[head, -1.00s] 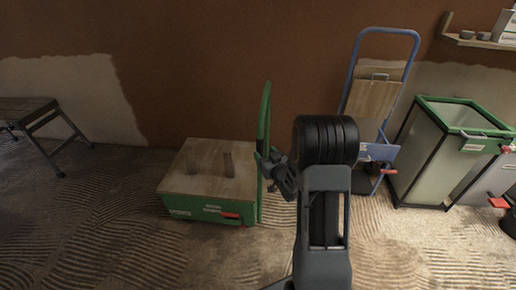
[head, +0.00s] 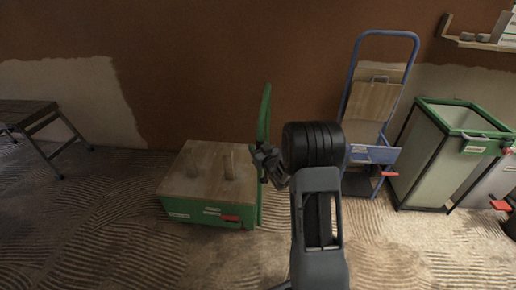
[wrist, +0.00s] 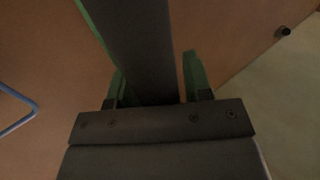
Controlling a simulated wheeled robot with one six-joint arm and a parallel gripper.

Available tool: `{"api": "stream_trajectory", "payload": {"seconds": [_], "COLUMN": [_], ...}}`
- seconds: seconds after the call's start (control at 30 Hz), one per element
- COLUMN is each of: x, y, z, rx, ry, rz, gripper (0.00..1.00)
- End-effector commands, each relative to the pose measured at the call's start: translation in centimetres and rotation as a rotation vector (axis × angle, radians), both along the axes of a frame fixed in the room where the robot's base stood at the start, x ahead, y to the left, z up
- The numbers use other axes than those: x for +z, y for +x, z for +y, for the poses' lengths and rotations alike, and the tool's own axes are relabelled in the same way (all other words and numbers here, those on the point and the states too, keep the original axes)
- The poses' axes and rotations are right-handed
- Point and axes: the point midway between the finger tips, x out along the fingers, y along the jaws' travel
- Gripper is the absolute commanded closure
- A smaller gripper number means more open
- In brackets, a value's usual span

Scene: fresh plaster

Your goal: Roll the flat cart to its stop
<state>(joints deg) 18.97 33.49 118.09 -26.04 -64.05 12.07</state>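The flat cart (head: 195,190) stands on the floor in the head view, with a wooden top, a low green body and a red tab (head: 230,218) low on its front. Its upright green handle (head: 264,115) rises at its right end. My gripper (head: 263,163) is at the lower part of this handle. In the wrist view a dark bar with a green edge, apparently the handle (wrist: 140,50), runs between the two fingers (wrist: 155,88). A narrow gap shows beside the right finger, so the fingers look open around the bar. Contact at the left finger is unclear.
A blue hand truck (head: 354,85) stands right of my arm, then a green-framed bin (head: 425,150) and a grey bin. A shelf (head: 480,43) is at upper right. A dark trestle table (head: 30,108) stands far left, with clear floor between it and the cart.

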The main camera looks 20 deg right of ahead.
Motion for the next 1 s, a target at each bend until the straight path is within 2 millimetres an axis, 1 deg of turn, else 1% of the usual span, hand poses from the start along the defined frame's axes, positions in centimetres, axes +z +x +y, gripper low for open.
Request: {"api": "stream_trajectory", "payload": {"seconds": [0.03, 0.07, 0.4, 0.47, 0.77, 1.0], "x": [0.0, 0.0, 0.0, 0.0, 0.0, -0.1], "y": [0.0, 0.0, 0.0, 0.0, -0.2, -1.0], "z": [0.0, 0.0, 0.0, 0.0, -0.3, -2.0], "rx": [0.000, 0.000, 0.000, 0.000, 0.002, 0.013], "ry": [0.000, 0.000, 0.000, 0.000, 0.000, -0.001], "rz": [0.000, 0.000, 0.000, 0.000, 0.000, 0.000], "gripper": [0.59, 0.62, 0.95, 1.00, 1.00, 1.00]}}
